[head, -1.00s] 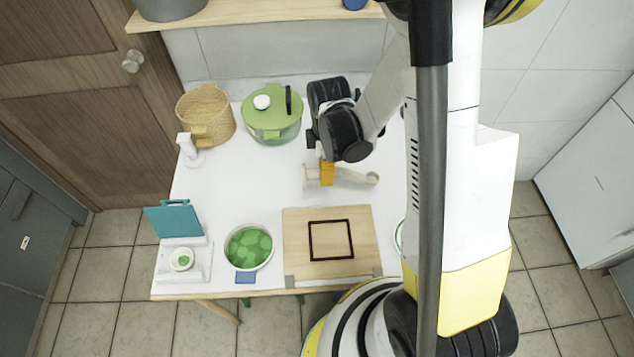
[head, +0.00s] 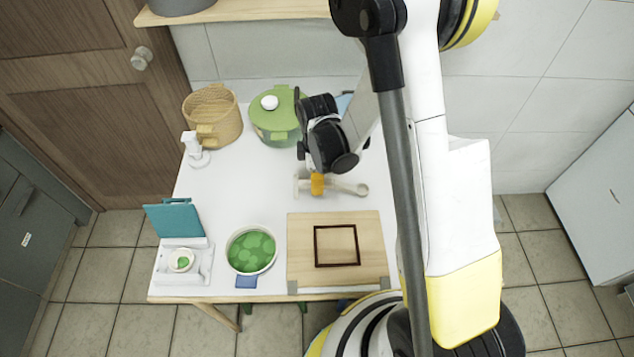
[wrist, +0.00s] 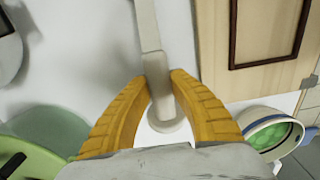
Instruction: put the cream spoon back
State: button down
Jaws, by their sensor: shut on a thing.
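The cream spoon (head: 350,188) shows in the head view as a pale bar with a round end at the right. My gripper (head: 318,183) has its orange fingers shut around it, over the middle of the white table. In the wrist view the spoon (wrist: 147,25) runs upward from between the orange fingertips (wrist: 158,80), and a round pale end lies between the fingers. A pale crosspiece sticks out left of the fingers in the head view; I cannot tell whether it belongs to the spoon. Its height above the table is unclear.
A green lidded pot (head: 268,124), wicker basket (head: 222,127) and white dispenser (head: 195,152) stand at the back. In front are a teal panel (head: 174,220), a white pot with green contents (head: 251,250) and a wooden board (head: 366,228) with a dark square frame (head: 317,246). The left-centre table is clear.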

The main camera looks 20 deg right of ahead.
jog(key=c, duration=1.3)
grip_release()
jog(key=shift+p, duration=0.5)
jog(key=r+p, duration=0.1)
jog(key=r, duration=0.2)
jog(key=r+p, duration=0.1)
jog(key=r, duration=0.3)
jog(key=r+p, duration=0.2)
jog(key=r, duration=0.1)
jog(key=shift+w+a+r, duration=0.25)
jog(key=s+r+m+t, duration=0.2)
jog(key=s+r+m, duration=0.2)
jog(key=r, duration=0.2)
jog(key=s+r+m+t, duration=0.2)
jog(key=s+r+m, duration=0.2)
jog(key=r, duration=0.3)
jog(key=s+r+m+t, duration=0.3)
jog(key=s+r+m, duration=0.2)
jog(key=r+m, duration=0.1)
jog(key=shift+s+d+r, duration=0.1)
jog(key=shift+d+r, duration=0.2)
jog(key=shift+r, duration=0.45)
